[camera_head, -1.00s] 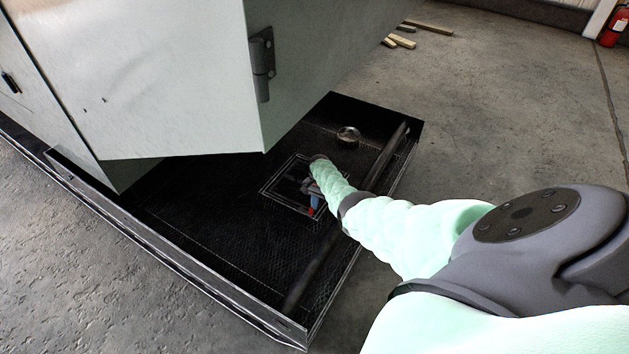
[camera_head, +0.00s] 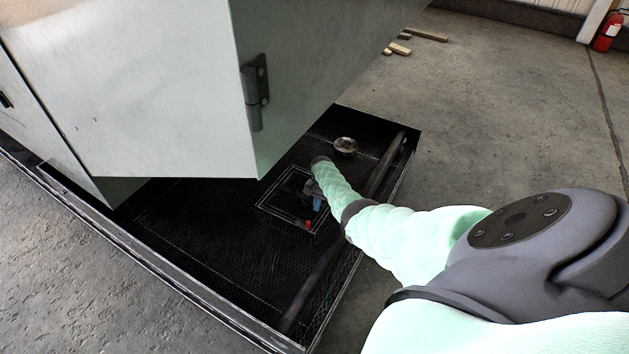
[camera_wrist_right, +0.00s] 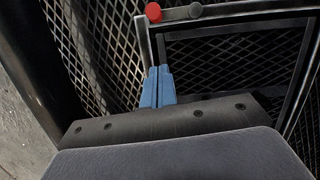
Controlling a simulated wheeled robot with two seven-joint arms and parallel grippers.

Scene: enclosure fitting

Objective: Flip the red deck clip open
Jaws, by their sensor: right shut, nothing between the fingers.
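The red deck clip (camera_head: 308,224) shows as a small red spot at the front edge of a framed mesh hatch (camera_head: 262,199) in the dark deck. In the right wrist view the clip is a round red end (camera_wrist_right: 153,12) on a short grey bar (camera_wrist_right: 182,13), lying along the hatch frame. My right gripper (camera_head: 317,204) has blue fingers and is over the hatch. In the wrist view its fingertips (camera_wrist_right: 158,68) are pressed together with nothing between them, apart from the clip in the picture. My left gripper does not show.
A grey cabinet (camera_head: 165,90) with a hinged panel overhangs the deck at the left. A thick dark tube (camera_head: 310,283) runs along the deck's right side. A round metal cap (camera_head: 345,145) sits behind the hatch. Wood pieces (camera_head: 400,48) lie on the floor beyond.

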